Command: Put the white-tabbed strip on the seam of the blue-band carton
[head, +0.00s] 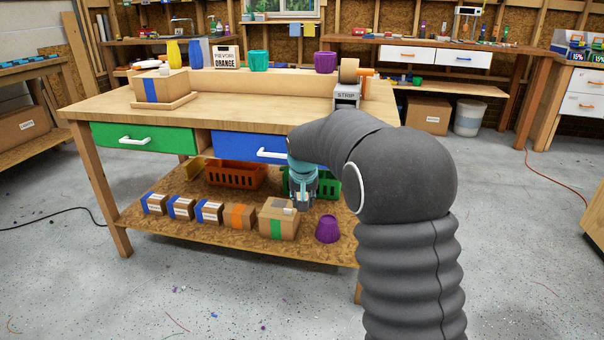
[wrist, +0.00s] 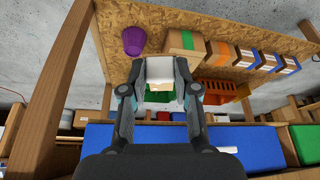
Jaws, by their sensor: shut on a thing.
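The blue-band carton (head: 160,87) stands on a wooden tray on the bench top at the left, with a blue band down its front. My gripper (head: 303,201) points down in front of the bench, below the blue drawer. In the wrist view my gripper (wrist: 160,82) is shut on a flat white piece (wrist: 160,70) with a tan part below it, which looks like the white-tabbed strip. The strip cannot be made out clearly in the head view. The STRIP dispenser (head: 347,95) stands at the right of the bench top.
The lower shelf (head: 180,236) holds several small banded cartons, a green-band carton (head: 280,222), a purple cup (head: 328,229), an orange basket (head: 236,177) and a green basket (head: 324,182). Green (head: 140,138) and blue (head: 240,147) drawers are shut. The bench top's middle is clear.

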